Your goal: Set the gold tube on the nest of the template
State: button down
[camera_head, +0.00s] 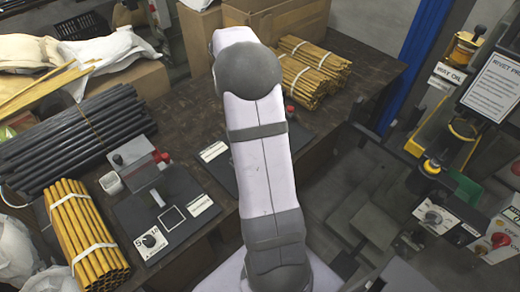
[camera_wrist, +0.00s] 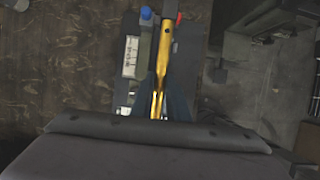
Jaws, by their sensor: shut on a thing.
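My gripper (camera_wrist: 161,90) shows in the wrist view, its fingers closed on the gold tube (camera_wrist: 165,42). The tube runs lengthwise up the picture, with a small dark hole near its upper part. Behind it is a dark plate (camera_wrist: 190,62) with a white scale label (camera_wrist: 130,57), a blue knob and a red part at its far end. I cannot tell whether the tube touches the plate; the nest cannot be made out. In the camera_head view my arm hides the gripper and held tube; a dark template plate (camera_head: 187,188) with a white square outline lies left of the arm.
A bundle of yellow tubes (camera_head: 85,235) and a stack of dark tubes (camera_head: 75,135) lie at left. More tied yellow bundles (camera_head: 310,70) lie behind my arm. A press with a control box (camera_head: 445,222) stands at right, off the dark table.

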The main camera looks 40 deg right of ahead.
notch_tip(320, 180, up, 4)
jog(key=shift+d+f, duration=0.1)
jog(key=f, duration=0.6)
jog(key=s+f, duration=0.1)
jog(key=f, duration=0.5)
jog(key=s+a+f, duration=0.1)
jog(key=f, duration=0.5)
jog(key=shift+f, duration=0.2)
dwell(0.4)
jog(key=c, duration=1.7)
grip_release()
jog(key=shift+f, duration=0.15)
